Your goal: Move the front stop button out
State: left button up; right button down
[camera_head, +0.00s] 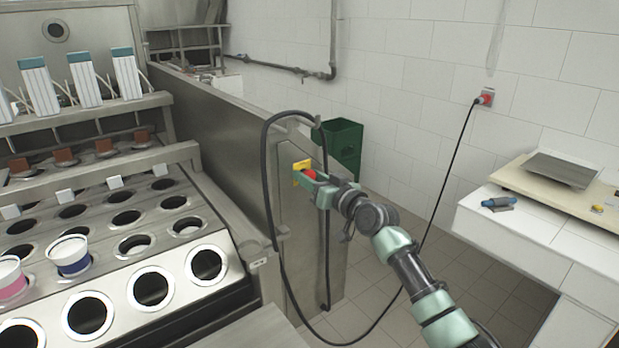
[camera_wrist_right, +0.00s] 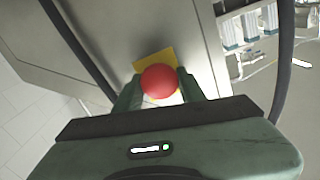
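The front stop button is a red round knob (camera_wrist_right: 160,82) on a yellow plate (camera_head: 302,167) on the end panel of the steel machine. In the head view the knob (camera_head: 310,174) is partly covered by my right gripper (camera_head: 309,175). In the right wrist view my right gripper (camera_wrist_right: 160,90) has one finger on each side of the knob. The fingers are spread about as wide as the knob; whether they touch it is hard to tell. My left gripper is not in view.
A black cable (camera_head: 268,180) loops down the machine's end panel (camera_head: 300,240), close to the button. A green bin (camera_head: 343,136) stands behind. A white table (camera_head: 540,225) with a board (camera_head: 545,185) is at right. The machine (camera_head: 130,230) with round cup holes fills the left.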

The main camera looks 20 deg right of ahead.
jog(key=shift+s+d+f, duration=0.1)
jog(key=shift+s+f, duration=0.1)
jog(key=shift+s, duration=0.15)
jog(key=c, duration=1)
grip_release()
jog(key=shift+o, duration=0.8)
jog(key=shift+s+d, duration=0.1)
jog(key=shift+s, duration=0.05)
jog(key=shift+s+r, duration=0.1)
jog(key=shift+r, duration=0.05)
jog(key=b+v, duration=0.1)
jog(key=v, duration=0.7)
